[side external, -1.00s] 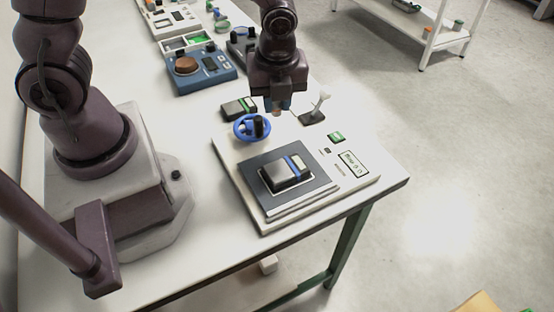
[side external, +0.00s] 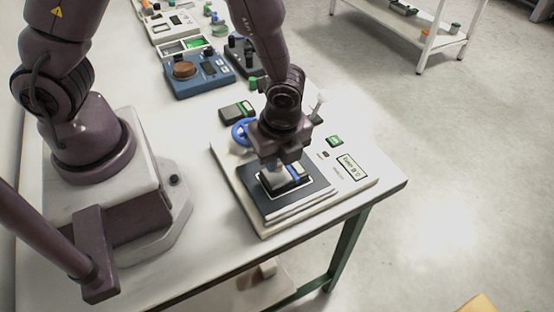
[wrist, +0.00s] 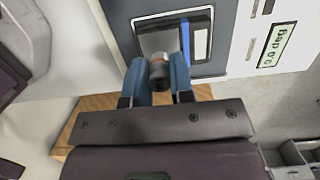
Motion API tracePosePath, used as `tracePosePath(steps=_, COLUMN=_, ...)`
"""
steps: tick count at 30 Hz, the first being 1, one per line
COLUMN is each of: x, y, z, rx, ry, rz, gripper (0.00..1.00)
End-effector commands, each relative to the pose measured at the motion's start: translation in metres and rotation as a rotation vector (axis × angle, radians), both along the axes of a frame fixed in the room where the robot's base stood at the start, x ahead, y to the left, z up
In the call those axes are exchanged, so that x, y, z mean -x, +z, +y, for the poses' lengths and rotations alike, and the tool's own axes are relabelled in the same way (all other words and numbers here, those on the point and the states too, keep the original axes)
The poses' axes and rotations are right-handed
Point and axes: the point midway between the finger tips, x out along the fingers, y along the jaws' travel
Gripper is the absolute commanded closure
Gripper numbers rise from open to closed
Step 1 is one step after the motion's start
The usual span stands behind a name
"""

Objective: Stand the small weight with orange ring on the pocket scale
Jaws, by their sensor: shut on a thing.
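My gripper (side external: 272,176) is low over the large bench scale, its blue fingers shut on a small dark weight (wrist: 159,76).
A similar small device with a green stripe (side external: 237,113) lies behind, beside a blue round holder (side external: 240,132) partly hidden by my gripper. A pale upright item (side external: 319,104) stands behind right. The bench scale's display (side external: 351,168) is at right. A blue scale (side external: 198,80) stands farther back.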

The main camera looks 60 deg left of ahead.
Motion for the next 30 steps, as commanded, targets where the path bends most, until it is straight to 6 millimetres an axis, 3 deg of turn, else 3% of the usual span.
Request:
tracePosePath(steps=3, x=0.001, y=-0.013, z=0.0, rx=-0.002, ry=-0.001, rz=0.002, gripper=1.0)
tracePosePath(steps=15, x=0.0, y=-0.017, z=0.0, rx=-0.001, ry=0.0, rz=0.0, gripper=1.0)
tracePosePath(steps=16, x=0.0, y=-0.017, z=0.0, rx=-0.001, ry=0.0, rz=0.0, gripper=0.73)
tracePosePath(steps=19, x=0.0, y=-0.017, z=0.0, rx=0.0, ry=0.0, rz=0.0, gripper=0.52)
tracePosePath(steps=30, x=-0.001, y=-0.01, z=-0.001, rx=0.002, ry=0.0, rz=-0.003, gripper=0.52)
